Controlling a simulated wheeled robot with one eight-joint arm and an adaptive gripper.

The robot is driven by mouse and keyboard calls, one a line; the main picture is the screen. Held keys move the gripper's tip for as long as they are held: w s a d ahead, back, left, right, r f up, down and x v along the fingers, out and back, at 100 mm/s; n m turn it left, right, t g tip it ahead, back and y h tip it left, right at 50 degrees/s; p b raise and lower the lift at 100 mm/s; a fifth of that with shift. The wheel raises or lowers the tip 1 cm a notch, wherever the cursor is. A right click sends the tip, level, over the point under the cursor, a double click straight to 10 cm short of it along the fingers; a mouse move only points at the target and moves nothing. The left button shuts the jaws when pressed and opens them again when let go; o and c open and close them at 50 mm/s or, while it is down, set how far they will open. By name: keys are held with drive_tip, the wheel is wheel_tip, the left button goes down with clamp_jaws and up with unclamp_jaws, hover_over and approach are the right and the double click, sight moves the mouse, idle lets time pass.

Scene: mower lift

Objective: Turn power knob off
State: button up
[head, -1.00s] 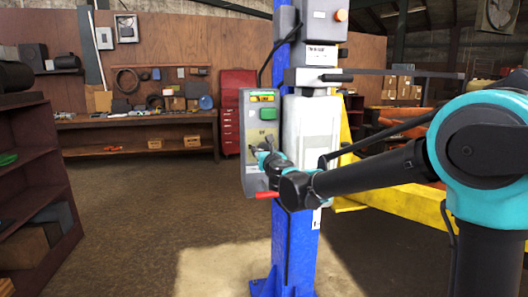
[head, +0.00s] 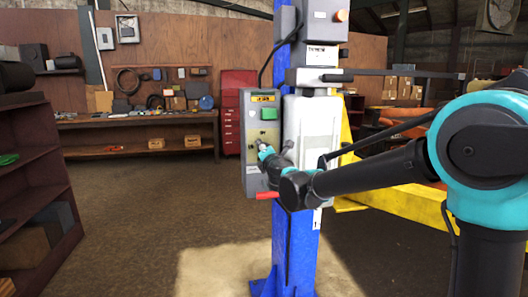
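A grey control panel (head: 250,108) is mounted on the left side of the blue lift post (head: 296,248). It has a yellow label (head: 263,98) at the top, a green button (head: 269,114) below that, and a red handle (head: 267,195) at its bottom. My gripper (head: 262,146) is at the panel's middle, below the green button, where the knob appears to be. The fingers are small and overlap the panel there. The knob is hidden or too small to make out, and I cannot tell whether the fingers touch it.
A white box (head: 312,122) is on the post right of the panel, close to my arm. A grey box with an orange button (head: 341,15) is above. A yellow lift beam (head: 400,203) runs behind my arm. A dark shelf (head: 35,160) stands left, with open floor between.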

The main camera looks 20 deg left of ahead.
drive_tip(key=m, duration=0.6)
drive_tip(key=shift+r, duration=0.1)
drive_tip(key=shift+m, duration=0.3)
idle(0.3)
drive_tip(key=o, duration=1.1)
drive_tip(key=shift+s, duration=0.1)
drive_tip(key=v, duration=1.2)
